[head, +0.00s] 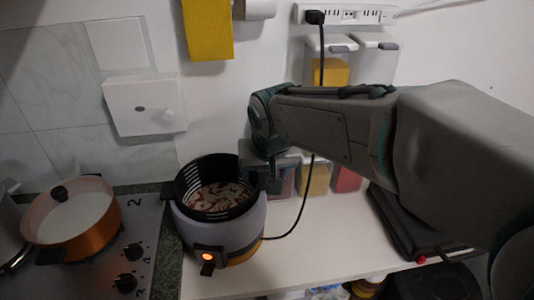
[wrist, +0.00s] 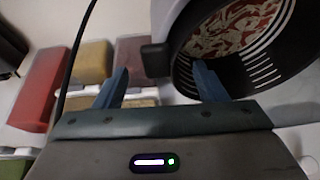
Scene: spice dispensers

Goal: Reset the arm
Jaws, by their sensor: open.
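My gripper (wrist: 160,86) is open in the wrist view, with its two blue-grey fingers apart and nothing between them. In the head view my arm reaches in from the right, and its end is beside the right rim of the round cooker; the fingers are hard to make out there. Behind it, spice dispensers with a yellow filling (head: 316,178) and a red filling (head: 346,180) stand against the wall, partly hidden by my arm. The wrist view also shows a red container (wrist: 36,92) and a yellow one (wrist: 93,62) on the left.
The grey cooker (head: 232,232), with an orange light, holds a black basket with red and white pieces. An orange pot (head: 75,228) sits on the stove at left. A black cable (head: 301,210) runs down to the counter. The white counter (head: 320,240) is clear in front.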

